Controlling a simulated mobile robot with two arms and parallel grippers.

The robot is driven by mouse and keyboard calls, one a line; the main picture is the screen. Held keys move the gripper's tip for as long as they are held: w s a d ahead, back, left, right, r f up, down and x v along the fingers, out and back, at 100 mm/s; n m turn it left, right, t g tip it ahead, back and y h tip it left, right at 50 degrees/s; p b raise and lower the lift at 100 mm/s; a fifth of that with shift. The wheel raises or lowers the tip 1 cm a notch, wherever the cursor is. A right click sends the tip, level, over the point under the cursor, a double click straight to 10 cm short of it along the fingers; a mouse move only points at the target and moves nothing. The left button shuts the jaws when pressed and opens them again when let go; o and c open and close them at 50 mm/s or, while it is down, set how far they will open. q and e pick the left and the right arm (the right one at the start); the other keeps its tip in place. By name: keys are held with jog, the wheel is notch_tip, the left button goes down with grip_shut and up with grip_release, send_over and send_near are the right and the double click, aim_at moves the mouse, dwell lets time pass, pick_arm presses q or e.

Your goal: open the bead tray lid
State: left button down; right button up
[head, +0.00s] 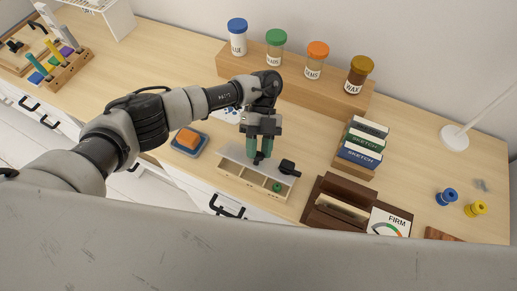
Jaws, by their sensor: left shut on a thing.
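The bead tray (250,178) is a shallow light-wood box with compartments, near the front edge of the desk. A green bead (277,187) shows in its right compartment. A pale grey lid (233,153) lies along the far side of the tray, and the near compartments show uncovered. My left gripper (259,158) points down over the lid and is shut on a small dark part at the lid, likely its knob; the fingers mostly hide it. A black piece (288,167) sits at the tray's right end. My right gripper is not in view.
Labelled jars (276,47) stand on a wooden riser (300,80) behind. Sketch books (363,143) and a dark wooden stand (345,200) are to the right. Blue (446,197) and yellow (475,209) spools lie farther right.

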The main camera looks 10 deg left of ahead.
pick_arm(q)
jog(key=c, duration=0.8)
grip_release()
jog(key=shift+w, duration=0.1)
jog(key=shift+w+r, duration=0.2)
jog(key=shift+w, duration=0.1)
jog(key=shift+b+v, duration=1.55)
jog(key=shift+v, duration=3.5)
jog(key=shift+s, duration=0.15)
